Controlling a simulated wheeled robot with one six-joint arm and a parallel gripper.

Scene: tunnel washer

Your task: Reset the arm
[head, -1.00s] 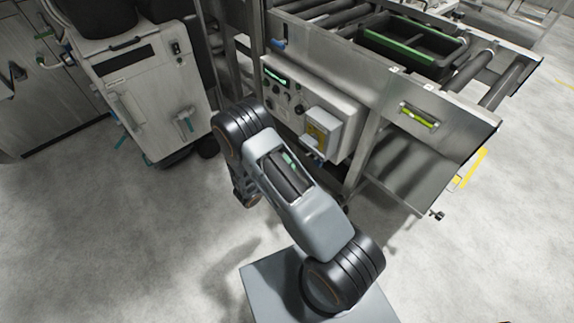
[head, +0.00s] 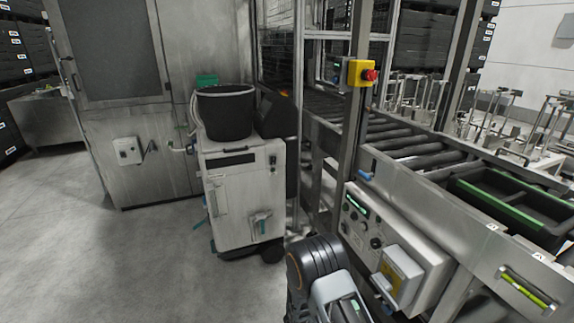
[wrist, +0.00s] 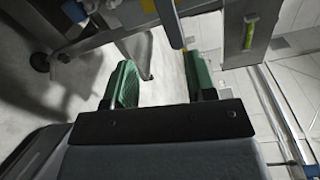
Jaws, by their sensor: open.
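My arm shows at the bottom of the head view, folded in front of the conveyor's control box. My gripper (wrist: 160,88) shows in the wrist view with two green fingers set wide apart and nothing between them. Past the fingers are the grey floor and parts of the conveyor frame. The gripper itself is not visible in the head view.
A roller conveyor (head: 398,150) with a black and green crate (head: 500,207) runs along the right. Its control box (head: 385,245) is close to my arm. A wheeled white machine (head: 245,195) carries a black bucket (head: 224,113). The floor (head: 110,265) at left is clear.

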